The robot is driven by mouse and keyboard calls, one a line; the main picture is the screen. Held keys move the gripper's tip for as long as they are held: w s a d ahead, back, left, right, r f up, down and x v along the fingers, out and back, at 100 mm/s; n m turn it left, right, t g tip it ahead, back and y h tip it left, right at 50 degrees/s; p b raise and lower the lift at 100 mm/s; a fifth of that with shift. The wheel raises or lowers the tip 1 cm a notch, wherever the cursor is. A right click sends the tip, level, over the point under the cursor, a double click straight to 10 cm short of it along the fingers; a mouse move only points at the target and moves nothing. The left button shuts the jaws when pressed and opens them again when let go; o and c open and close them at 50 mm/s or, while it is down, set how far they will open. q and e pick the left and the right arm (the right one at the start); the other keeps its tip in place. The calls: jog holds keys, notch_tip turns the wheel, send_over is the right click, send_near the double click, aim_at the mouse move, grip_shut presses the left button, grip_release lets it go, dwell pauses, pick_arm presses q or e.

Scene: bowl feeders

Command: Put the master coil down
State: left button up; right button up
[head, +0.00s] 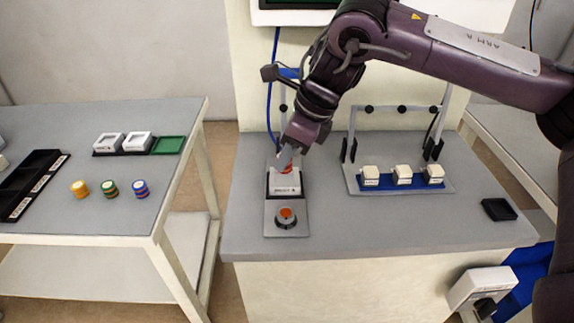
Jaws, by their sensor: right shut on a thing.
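My right gripper (287,157) reaches down from the upper right over the grey worktable. It is shut on a small red-and-white banded piece (287,168), which looks like the master coil. The fingers hide part of it. The coil is at the top of a white labelled block (285,188) on a grey plate, and I cannot tell whether it touches the block. My left gripper is not in view.
An orange-topped round knob (287,217) sits in front of the block. Three white-topped parts (403,175) stand on a blue strip to the right, under a frame. A black tray (498,209) lies at the right. Three coils (109,188) stand on the left table.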

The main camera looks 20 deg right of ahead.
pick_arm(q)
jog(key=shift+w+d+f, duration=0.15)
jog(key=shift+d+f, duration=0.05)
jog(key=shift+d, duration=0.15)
pick_arm(e)
jog(key=shift+f, duration=1.5)
jog(key=o, duration=1)
jog(key=shift+f, duration=0.1)
jog(key=shift+c, duration=0.2)
jog(key=shift+d+r, duration=0.15)
jog(key=shift+r, duration=0.3)
pick_arm(q)
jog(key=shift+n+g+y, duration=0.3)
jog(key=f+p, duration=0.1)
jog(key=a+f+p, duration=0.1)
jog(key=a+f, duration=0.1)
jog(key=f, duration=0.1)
jog(key=shift+p, duration=0.4)
pick_arm(e)
jog(key=v, duration=1.1)
jog(key=shift+s+r, duration=0.1)
jog(key=shift+r, duration=0.05)
